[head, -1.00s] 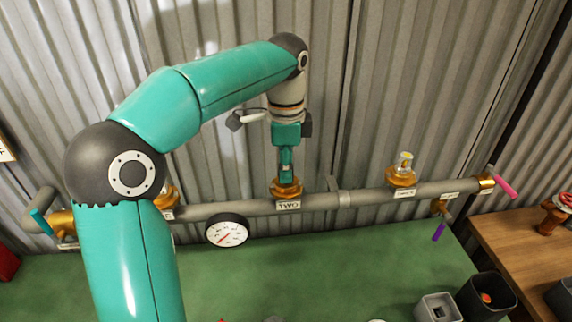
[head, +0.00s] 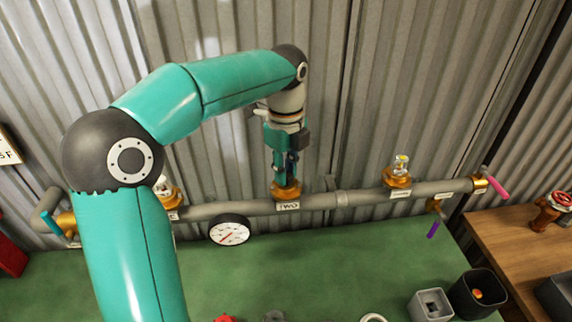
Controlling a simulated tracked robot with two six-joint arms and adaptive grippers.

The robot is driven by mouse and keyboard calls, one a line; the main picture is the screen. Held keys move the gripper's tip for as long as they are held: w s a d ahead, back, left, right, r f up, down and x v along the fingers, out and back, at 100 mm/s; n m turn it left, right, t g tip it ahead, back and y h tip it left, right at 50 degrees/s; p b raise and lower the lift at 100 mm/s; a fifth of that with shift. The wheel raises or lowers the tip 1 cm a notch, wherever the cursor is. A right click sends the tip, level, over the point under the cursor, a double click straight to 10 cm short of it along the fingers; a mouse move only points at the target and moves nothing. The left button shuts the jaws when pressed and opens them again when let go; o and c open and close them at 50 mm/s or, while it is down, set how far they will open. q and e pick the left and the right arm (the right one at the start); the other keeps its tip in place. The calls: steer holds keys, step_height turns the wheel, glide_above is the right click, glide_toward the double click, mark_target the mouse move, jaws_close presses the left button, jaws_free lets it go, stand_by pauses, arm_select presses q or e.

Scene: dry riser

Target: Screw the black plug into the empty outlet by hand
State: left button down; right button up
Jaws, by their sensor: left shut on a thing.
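My left gripper (head: 286,178) points straight down over the middle brass outlet (head: 287,193), the one on the pipe labelled TWO. It is shut on the black plug, which is mostly hidden between the fingers; only a little dark shows there. The plug sits at the mouth of the outlet, but I cannot tell how deep it is in the thread. My right gripper is not in view.
A grey pipe (head: 320,201) runs along the corrugated wall, with a gauge (head: 229,231) below it. Brass outlets with clear-topped fittings stand at left (head: 166,190) and right (head: 398,177). Coloured-handled valves are at both ends. Bins (head: 431,304) stand on the green surface.

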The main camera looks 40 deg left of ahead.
arm_select(q)
steer(key=shift+r+m, duration=0.1)
steer(key=shift+m, duration=0.6)
steer(key=shift+r+m+p, duration=0.15)
steer(key=shift+m+p, duration=0.5)
steer(key=shift+m, duration=0.45)
steer(key=m, duration=0.3)
steer(key=shift+f, duration=0.2)
steer(key=c, duration=0.8)
jaws_free()
steer(key=shift+c, duration=0.2)
